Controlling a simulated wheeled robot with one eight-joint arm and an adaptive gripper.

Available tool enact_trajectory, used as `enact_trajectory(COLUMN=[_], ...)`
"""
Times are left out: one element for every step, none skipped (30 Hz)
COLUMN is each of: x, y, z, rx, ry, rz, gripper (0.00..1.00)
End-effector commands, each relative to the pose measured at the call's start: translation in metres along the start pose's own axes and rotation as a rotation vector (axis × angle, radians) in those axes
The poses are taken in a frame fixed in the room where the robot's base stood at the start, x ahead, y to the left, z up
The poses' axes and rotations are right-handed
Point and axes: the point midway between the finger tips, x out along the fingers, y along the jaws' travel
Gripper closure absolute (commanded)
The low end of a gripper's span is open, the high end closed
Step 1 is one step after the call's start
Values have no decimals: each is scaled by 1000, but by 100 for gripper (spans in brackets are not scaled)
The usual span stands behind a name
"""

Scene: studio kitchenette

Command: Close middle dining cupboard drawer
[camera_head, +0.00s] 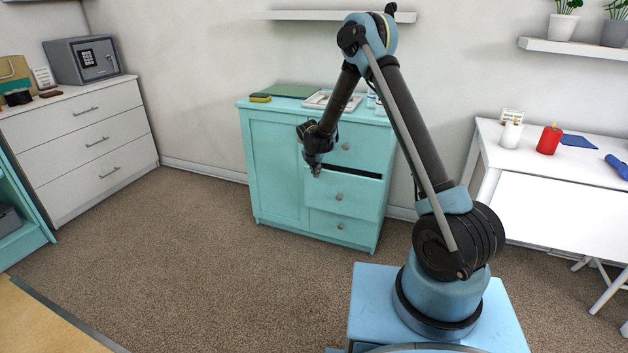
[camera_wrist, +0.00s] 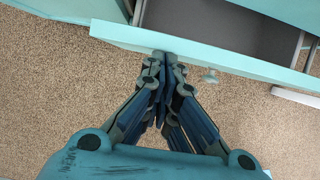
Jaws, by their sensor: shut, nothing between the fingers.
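The turquoise dining cupboard (camera_head: 276,170) stands against the wall in the head view. Its middle drawer (camera_head: 341,196) is pulled out part way, with a dark gap above its front panel. The drawer also shows open in the wrist view, with its front panel (camera_wrist: 180,48) across the top and its empty grey inside (camera_wrist: 225,25) behind. My gripper (camera_head: 316,172) is shut and empty at the left part of the drawer. In the wrist view my gripper's fingertips (camera_wrist: 164,56) are together at the outer face of the front panel. I cannot tell whether they touch it.
The top drawer (camera_head: 350,145) and bottom drawer (camera_head: 342,228) look shut. A sponge (camera_head: 260,98) and a tray (camera_head: 330,100) lie on the cupboard top. A white chest of drawers (camera_head: 85,145) stands left, a white desk (camera_head: 550,175) right. The carpet in front is clear.

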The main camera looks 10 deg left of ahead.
Motion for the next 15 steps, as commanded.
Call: enact_trajectory(x=[3,4,5,6,7,7,8,8,8,8,8,8,8,8,8], y=[0,0,0,0,1,1,1,1,2,2,2,2,2,2,2], z=[7,10,13,15,17,19,20,20,21,22,22,22,22,22,22], rx=[2,2,1,0,0,-1,-2,-2,-2,-2,-2,-2,-2,-2,-2], ry=[0,0,0,0,0,0,0,0,0,0,0,0,0,0,0], rz=[-1,-1,0,0,0,0,0,0,0,1,1,1,1,1,1], gripper=[100,100,100,100,100,100,100,100,100,100,100,100,100,100,100])
